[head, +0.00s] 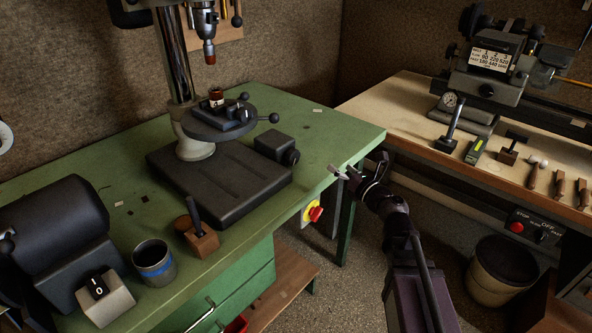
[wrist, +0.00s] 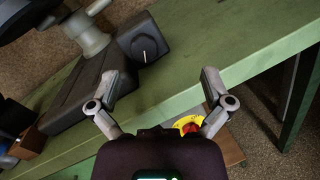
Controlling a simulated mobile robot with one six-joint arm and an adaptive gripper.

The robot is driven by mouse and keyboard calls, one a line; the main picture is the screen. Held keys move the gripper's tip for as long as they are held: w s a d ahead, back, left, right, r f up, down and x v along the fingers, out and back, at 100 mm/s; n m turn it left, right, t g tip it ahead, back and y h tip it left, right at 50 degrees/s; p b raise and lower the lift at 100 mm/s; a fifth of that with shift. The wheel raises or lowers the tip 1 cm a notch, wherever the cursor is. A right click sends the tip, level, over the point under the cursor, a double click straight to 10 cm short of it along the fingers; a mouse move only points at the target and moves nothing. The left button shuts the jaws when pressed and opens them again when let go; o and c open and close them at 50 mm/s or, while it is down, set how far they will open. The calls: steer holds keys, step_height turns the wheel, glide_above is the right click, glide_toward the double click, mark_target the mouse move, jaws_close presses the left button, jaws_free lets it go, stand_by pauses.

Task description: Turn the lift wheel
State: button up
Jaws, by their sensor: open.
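The drill press (head: 181,65) stands on the green bench (head: 335,125). Its round table (head: 190,127) carries a dark vise with a small reddish-brown part on top. A ball-ended handle (head: 273,118) sticks out at the table's right. A dark box (head: 270,146) with a round dark knob (head: 291,157) sits at the base's right end; the box also shows in the wrist view (wrist: 143,40). I cannot tell for sure which part is the lift wheel. My gripper (head: 360,168) is open and empty off the bench's right front edge, apart from the box. Its spread fingers (wrist: 160,80) show in the wrist view.
A yellow and red switch (head: 313,212) sits on the bench front below my gripper. A cup (head: 154,264), a wooden block (head: 200,240) and a grinder (head: 50,230) stand at the left. A second bench (head: 405,90) with a lathe is at the right.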

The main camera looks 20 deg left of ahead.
mark_target(295, 158)
steer(key=s+f+n+g, duration=0.1)
steer(key=a+n+g, duration=0.1)
steer(key=s+a+f+n+g+y+b, duration=0.1)
steer(key=shift+s+a+f+n, duration=0.2)
steer(key=shift+s+f+n, duration=0.1)
steer(key=shift+f, duration=0.05)
steer(key=shift+w+a, duration=0.1)
steer(key=shift+x, duration=6.75)
steer(key=c, duration=1)
steer(key=shift+d, duration=0.3)
steer(key=shift+c, duration=0.3)
steer(key=shift+a+r, duration=0.1)
steer(key=shift+a, duration=0.2)
